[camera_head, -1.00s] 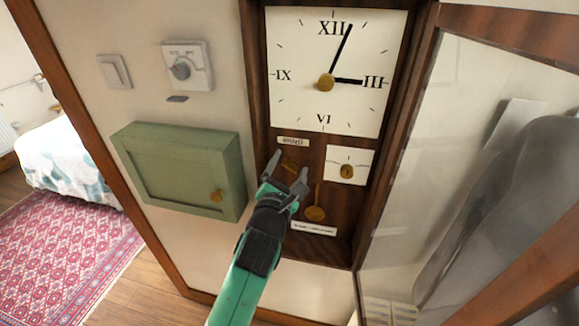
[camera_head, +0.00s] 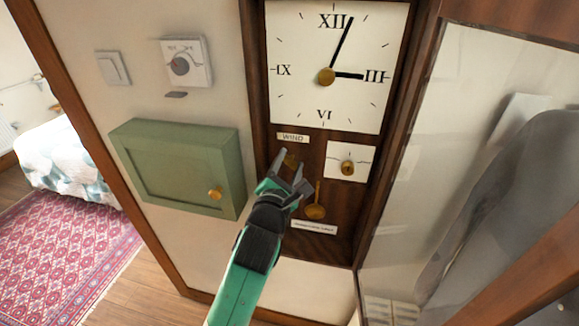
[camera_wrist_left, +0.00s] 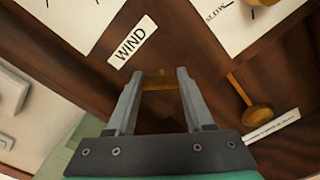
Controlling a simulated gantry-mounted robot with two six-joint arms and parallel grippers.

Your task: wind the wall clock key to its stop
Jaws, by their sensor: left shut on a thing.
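The wall clock (camera_head: 391,40) has a white dial in a dark wood case, its glass door swung open to the right. Below the dial is a small WIND label (camera_head: 292,138), also in the left wrist view (camera_wrist_left: 133,47). The brass winding key (camera_wrist_left: 158,83) sits under that label, between the fingertips of my left gripper (camera_wrist_left: 159,82). The gripper is shut on the key. In the head view the left gripper (camera_head: 292,162) partly covers the key. My right gripper is not in view.
A brass pendulum (camera_head: 315,211) hangs just right of my gripper. A small white dial plate (camera_head: 362,161) is at its upper right. A green cabinet (camera_head: 170,169) is on the wall to the left. The open glass door (camera_head: 440,150) bounds the right side.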

